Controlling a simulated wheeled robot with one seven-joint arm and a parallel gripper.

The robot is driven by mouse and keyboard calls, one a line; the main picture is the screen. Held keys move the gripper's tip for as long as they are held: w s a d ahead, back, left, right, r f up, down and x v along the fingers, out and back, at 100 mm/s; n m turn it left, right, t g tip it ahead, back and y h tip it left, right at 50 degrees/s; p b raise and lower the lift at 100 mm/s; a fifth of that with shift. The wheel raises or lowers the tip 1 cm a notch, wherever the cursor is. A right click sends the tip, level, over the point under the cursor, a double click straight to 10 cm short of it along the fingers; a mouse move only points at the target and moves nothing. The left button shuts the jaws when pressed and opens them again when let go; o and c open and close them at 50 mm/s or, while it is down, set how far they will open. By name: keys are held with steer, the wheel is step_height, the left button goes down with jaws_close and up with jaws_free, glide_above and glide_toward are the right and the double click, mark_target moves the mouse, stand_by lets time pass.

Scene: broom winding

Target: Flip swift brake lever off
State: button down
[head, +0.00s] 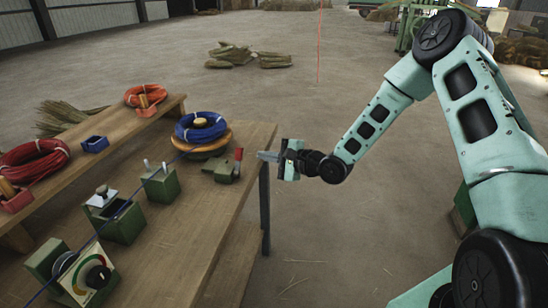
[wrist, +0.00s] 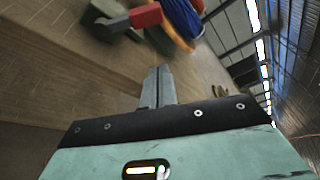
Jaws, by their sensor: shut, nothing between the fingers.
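The swift (head: 210,145) is an orange-brown disc on the bench, carrying a blue coil (head: 188,130). Beside it, near the bench's right edge, is a green brake block (head: 222,172) with a red-handled brake lever (head: 239,155), standing up in the head view. In the wrist view the red handle (wrist: 147,15) and the blue coil (wrist: 186,16) show at the top, cut by the frame edge. My gripper (head: 262,155) is shut and empty, its fingers pointing left at the lever with a small gap. Its closed fingertips (wrist: 160,70) sit below the handle in the wrist view.
The wooden bench (head: 190,235) also holds a green post block (head: 160,185), a green box (head: 122,222) and a dial unit (head: 88,275). A blue cord runs across them. A raised shelf (head: 120,122) carries red and orange coils. Floor right of the bench is open.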

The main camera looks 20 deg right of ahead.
mark_target(239, 154)
steer(key=x, duration=0.5)
steer(key=shift+s+a+r+p, duration=0.4)
steer(key=shift+s+a+r, duration=0.45)
steer(key=shift+s, duration=0.2)
steer(key=shift+s+a+r, duration=0.15)
steer(key=shift+s+r, duration=0.05)
steer(key=shift+s, duration=0.15)
